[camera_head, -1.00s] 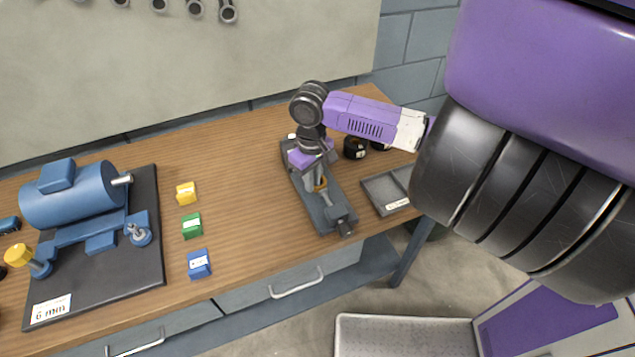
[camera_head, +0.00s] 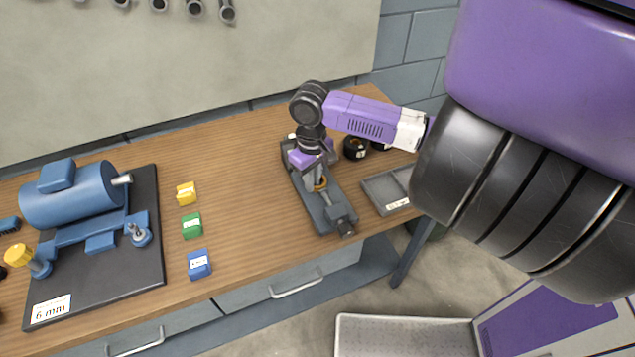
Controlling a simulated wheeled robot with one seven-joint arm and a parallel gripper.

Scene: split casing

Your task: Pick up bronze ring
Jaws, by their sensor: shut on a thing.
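The bronze ring (camera_head: 320,184) is a small orange-brown ring in the middle of the long dark grey casing (camera_head: 333,213) on the right half of the workbench. My gripper (camera_head: 318,183) points down over the casing, its fingertips at the ring. It is shut on the ring. The fingers hide part of the ring, and I cannot tell whether it is clear of the casing.
A grey tray (camera_head: 377,197) and black round parts (camera_head: 355,148) stand right of the casing. Yellow (camera_head: 186,193), green (camera_head: 191,226) and blue (camera_head: 199,264) blocks lie to its left. A blue motor (camera_head: 75,195) sits on a dark plate. The bench between blocks and casing is clear.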

